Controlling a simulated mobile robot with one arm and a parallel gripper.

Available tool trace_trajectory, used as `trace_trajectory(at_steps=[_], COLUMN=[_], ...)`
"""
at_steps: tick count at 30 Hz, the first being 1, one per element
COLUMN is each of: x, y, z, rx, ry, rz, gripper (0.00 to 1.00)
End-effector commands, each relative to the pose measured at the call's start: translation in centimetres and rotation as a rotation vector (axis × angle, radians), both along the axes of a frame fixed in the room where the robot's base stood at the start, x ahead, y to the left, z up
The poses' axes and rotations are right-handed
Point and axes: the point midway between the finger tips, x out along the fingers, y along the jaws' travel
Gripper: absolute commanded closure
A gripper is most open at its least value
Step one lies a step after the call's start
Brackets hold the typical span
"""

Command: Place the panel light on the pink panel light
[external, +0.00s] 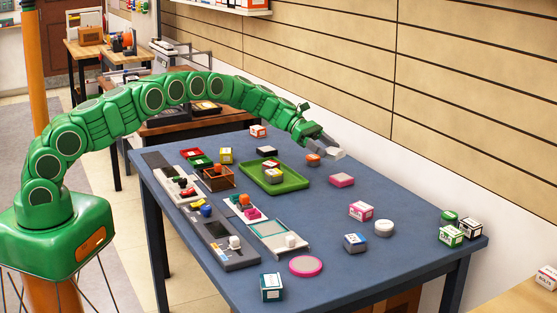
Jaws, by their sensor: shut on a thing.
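My gripper (327,146) is over the far right part of the blue table, at the end of my green arm. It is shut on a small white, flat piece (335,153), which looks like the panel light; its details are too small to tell. A flat round disc with a pink rim and a pale top, which looks like the pink panel light (306,266), lies on the table near the front edge. It is well apart from my gripper, and nothing rests on it.
An orange-topped item (313,159) and a pink block (341,180) are close to my gripper. A green tray (290,184) holds small items. A pink-and-white box (361,211), a white round item (384,228) and a blue-white box (355,243) stand to the right of the disc.

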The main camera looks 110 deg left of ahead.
Motion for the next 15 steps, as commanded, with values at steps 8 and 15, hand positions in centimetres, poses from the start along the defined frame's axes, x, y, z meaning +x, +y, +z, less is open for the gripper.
trace_trajectory(at_steps=[8,15], x=[1.1,2.0], y=[1.1,1.9], z=[-2.0,-3.2], rx=[0.001,0.002], ry=[0.001,0.000], rz=[0.001,0.002], gripper=[0.78,0.78])
